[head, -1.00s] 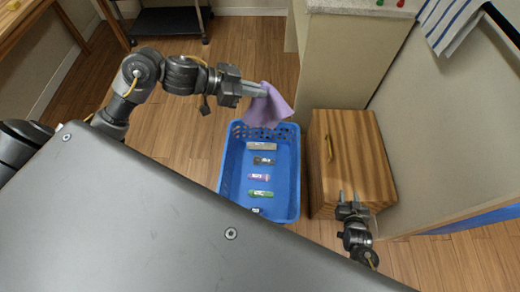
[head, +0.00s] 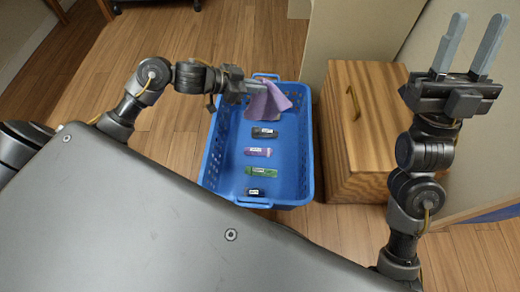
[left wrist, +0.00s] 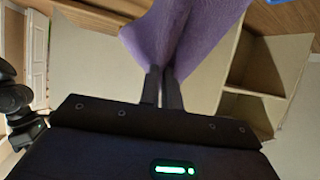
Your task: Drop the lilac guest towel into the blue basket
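The lilac guest towel (head: 268,100) hangs crumpled from my left gripper (head: 258,88), over the far end of the blue basket (head: 206,160). My left gripper is shut on the towel; in the left wrist view the towel (left wrist: 185,35) spreads out from between the two fingers (left wrist: 163,85). I cannot tell whether the towel touches the basket. The basket stands on the floor with several small labelled items lying in a row inside it. My right gripper (head: 462,45) is open and empty, its fingers spread, raised at the right of the head view.
A wooden cabinet (head: 365,130) with a handle stands just right of the basket. A pale panel (head: 350,30) rises behind it. Bare wood floor (head: 150,60) lies left of and behind the basket. An open shelf unit (left wrist: 265,75) shows in the left wrist view.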

